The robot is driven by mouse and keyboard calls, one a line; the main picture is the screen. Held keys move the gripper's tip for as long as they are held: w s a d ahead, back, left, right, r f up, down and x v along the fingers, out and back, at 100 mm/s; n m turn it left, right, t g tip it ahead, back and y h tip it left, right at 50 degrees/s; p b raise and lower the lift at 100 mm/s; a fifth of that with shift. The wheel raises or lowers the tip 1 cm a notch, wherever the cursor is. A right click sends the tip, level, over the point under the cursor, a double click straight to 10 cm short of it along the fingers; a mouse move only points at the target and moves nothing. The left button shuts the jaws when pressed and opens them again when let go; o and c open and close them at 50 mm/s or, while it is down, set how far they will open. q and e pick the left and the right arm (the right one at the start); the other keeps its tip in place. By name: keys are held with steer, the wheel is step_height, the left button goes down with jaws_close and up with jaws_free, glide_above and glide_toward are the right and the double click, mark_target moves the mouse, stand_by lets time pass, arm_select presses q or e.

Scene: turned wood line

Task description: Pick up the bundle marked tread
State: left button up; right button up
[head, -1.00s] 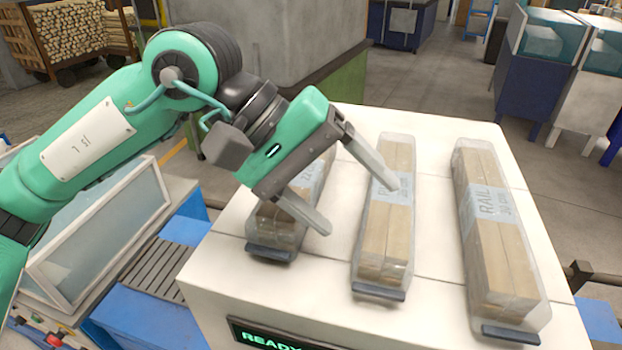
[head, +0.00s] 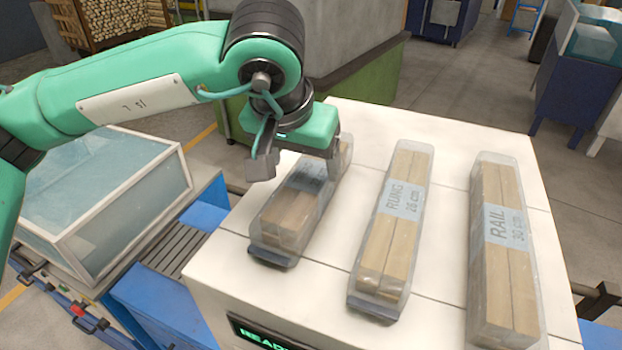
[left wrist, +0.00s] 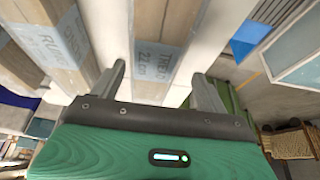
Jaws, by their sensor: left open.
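The tread bundle (head: 288,212) is the leftmost of several clear-wrapped wood bundles on the white table. My left gripper (head: 308,160) is above its far half and hides part of its label. In the left wrist view the bundle (left wrist: 167,28) shows between the two spread fingers of my left gripper (left wrist: 161,75), and its label reads "TREAD 22 cm". The fingers are open, one to each side of the bundle. Whether they reach down beside it is hard to tell. My right gripper is not in view.
The rung bundle (head: 393,235) lies right of the tread bundle, and the rail bundle (head: 497,240) lies farther right. Strips of bare white table (head: 335,255) separate them. A glass-sided box (head: 105,200) stands left of the table.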

mark_target(310, 175)
arm_select(q)
steer(key=shift+w+d+f, duration=0.15)
steer(key=shift+f, duration=0.2)
steer(key=shift+d+f+p, duration=0.1)
steer(key=shift+f+p, duration=0.2)
steer(key=shift+p, duration=0.15)
steer(key=p+x, duration=0.1)
steer(key=x, duration=0.1)
steer(key=p+x, duration=0.1)
steer(key=x, duration=0.1)
steer(key=shift+d+p, duration=0.25)
steer(key=shift+p, duration=0.05)
steer(key=shift+w+f, duration=0.1)
steer(key=shift+f, duration=0.3)
steer(key=shift+c, duration=0.5)
steer(key=c, duration=1.1)
steer(key=shift+c, duration=0.5)
